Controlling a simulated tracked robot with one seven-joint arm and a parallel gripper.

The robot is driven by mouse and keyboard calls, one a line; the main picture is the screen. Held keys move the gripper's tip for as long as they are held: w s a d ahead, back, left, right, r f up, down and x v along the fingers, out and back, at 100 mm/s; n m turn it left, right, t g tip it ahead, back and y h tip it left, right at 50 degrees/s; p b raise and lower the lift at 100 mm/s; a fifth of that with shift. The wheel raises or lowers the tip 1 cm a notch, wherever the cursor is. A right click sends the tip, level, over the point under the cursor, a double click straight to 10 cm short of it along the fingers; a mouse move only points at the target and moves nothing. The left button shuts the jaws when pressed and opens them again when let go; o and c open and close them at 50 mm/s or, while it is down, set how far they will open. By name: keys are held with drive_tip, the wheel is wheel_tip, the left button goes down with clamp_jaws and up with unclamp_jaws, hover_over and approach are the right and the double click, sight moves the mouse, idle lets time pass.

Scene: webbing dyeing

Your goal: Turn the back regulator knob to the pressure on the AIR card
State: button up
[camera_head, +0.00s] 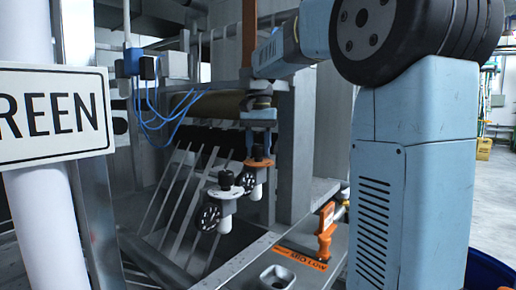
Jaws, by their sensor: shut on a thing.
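Two regulators hang one behind the other in front of the grey machine frame. The back regulator (257,163) has an orange collar, a white bowl below and a dark knob (258,152) on top. The front regulator (224,193) has a white body, a black knob and a round dark gauge. My gripper (259,149) points down over the back regulator, its fingers shut on the dark knob. The back gauge (247,181) is too small to read.
An orange-handled valve (326,232) and a square grey socket (277,277) stand on the machine ledge near the card. Slanted bars (178,195) lie left of the regulators. A "REEN" sign (55,114) on a white post fills the left. Blue hoses (158,122) hang behind.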

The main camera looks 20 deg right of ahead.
drive_tip(key=shift+m, duration=1.1)
drive_tip(key=o, duration=1.1)
drive_tip(key=shift+c, duration=0.2)
drive_tip(key=shift+r, duration=0.1)
wheel_tip(320, 180, up, 14)
drive_tip(key=shift+f, duration=0.2)
drive_tip(key=s+f+n+t, duration=0.5)
drive_tip(key=s+f+n, duration=0.3)
drive_tip(key=s+f, duration=1.6)
wheel_tip(320, 180, down, 3)
drive_tip(key=shift+s+a+r+t, duration=0.2)
drive_tip(key=shift+s+a+t, duration=0.05)
drive_tip(key=shift+t, duration=0.05)
